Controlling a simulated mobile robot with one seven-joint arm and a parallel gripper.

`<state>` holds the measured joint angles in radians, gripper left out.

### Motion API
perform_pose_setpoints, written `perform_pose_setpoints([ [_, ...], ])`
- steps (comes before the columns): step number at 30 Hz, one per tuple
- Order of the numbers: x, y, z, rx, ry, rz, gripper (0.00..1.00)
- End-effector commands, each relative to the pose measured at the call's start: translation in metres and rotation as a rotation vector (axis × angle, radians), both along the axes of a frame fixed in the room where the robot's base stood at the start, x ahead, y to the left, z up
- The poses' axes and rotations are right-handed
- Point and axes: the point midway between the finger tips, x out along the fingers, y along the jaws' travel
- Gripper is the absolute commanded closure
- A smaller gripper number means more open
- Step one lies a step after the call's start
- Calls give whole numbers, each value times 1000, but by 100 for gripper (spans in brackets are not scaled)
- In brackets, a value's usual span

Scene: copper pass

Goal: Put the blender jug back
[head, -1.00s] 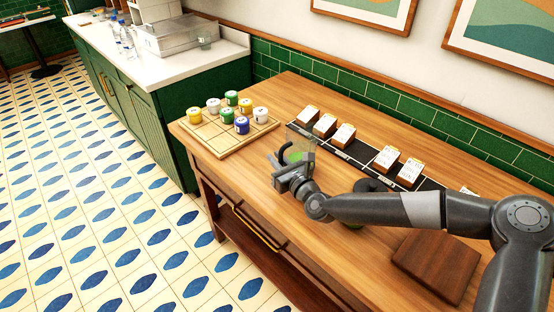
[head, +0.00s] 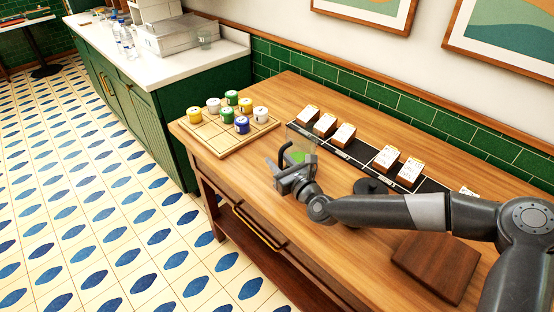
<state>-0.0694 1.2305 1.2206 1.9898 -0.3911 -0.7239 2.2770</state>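The blender jug (head: 303,152) is see-through with a dark handle and something green showing in it. It is upright at my gripper, over the left part of the wooden counter. My gripper (head: 287,172) appears shut on the jug at its handle side; the fingertips are partly hidden. A round dark piece, which looks like the blender base (head: 371,187), stands on the counter to the right, behind my forearm and partly hidden by it.
A dark strip (head: 357,160) with several white-labelled boxes runs along the back of the wooden counter (head: 290,92). A wooden tray (head: 207,143) with several colored jars is at the left end. A dark wooden board (head: 437,265) lies at the front right.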

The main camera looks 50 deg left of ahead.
Motion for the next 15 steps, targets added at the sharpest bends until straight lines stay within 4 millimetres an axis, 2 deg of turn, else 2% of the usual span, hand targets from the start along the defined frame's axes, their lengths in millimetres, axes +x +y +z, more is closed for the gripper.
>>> perform_pose_setpoints([
  [9, -11, -61, -1, 0, 3, -3, 65],
  [15, -18, -91, -1, 0, 2, -2, 65],
])
